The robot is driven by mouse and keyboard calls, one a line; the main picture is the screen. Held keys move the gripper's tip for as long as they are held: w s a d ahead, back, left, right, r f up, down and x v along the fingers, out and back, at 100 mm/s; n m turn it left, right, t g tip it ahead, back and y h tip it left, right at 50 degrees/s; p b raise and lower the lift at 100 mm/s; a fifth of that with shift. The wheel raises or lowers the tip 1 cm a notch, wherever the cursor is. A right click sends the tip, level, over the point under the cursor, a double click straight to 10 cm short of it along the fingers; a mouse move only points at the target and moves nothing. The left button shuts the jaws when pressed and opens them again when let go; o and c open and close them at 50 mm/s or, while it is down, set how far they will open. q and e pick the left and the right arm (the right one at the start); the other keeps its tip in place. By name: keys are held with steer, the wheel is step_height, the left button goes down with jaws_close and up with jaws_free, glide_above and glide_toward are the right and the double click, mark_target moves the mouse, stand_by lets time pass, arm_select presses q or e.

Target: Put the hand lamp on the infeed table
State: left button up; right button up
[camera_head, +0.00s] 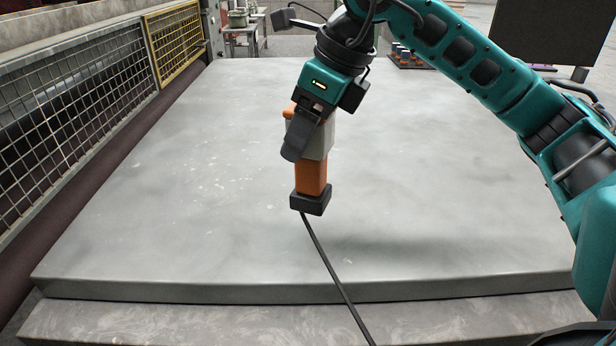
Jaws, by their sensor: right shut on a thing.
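The hand lamp (312,178) has an orange and grey body with a dark block at its lower end. A black cable runs from that end down past the front edge of the table. My right gripper (296,146) is shut on the lamp, which hangs upright over the wide grey infeed table (200,190). It looks to be above the surface, but the gap is hard to judge. The gripper's fingers hide part of the lamp's upper body. My left gripper is not in view.
A wire mesh guard (75,115) with a yellow section (175,42) runs along the table's left side. A dark screen (548,30) stands at the back right. Small coloured items (408,57) lie beyond the far edge. The tabletop is otherwise clear.

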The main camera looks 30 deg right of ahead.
mark_target(307, 173)
step_height(307, 173, down, 3)
steer(key=shift+r, duration=0.1)
step_height(307, 173, down, 4)
steer(key=shift+r+b, duration=0.25)
steer(key=shift+b, duration=0.25)
steer(key=shift+f, duration=0.35)
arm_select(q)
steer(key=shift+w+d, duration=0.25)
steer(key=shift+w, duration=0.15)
arm_select(e)
steer(key=shift+f, duration=0.15)
steer(key=o, duration=1.3)
steer(key=shift+c, duration=0.2)
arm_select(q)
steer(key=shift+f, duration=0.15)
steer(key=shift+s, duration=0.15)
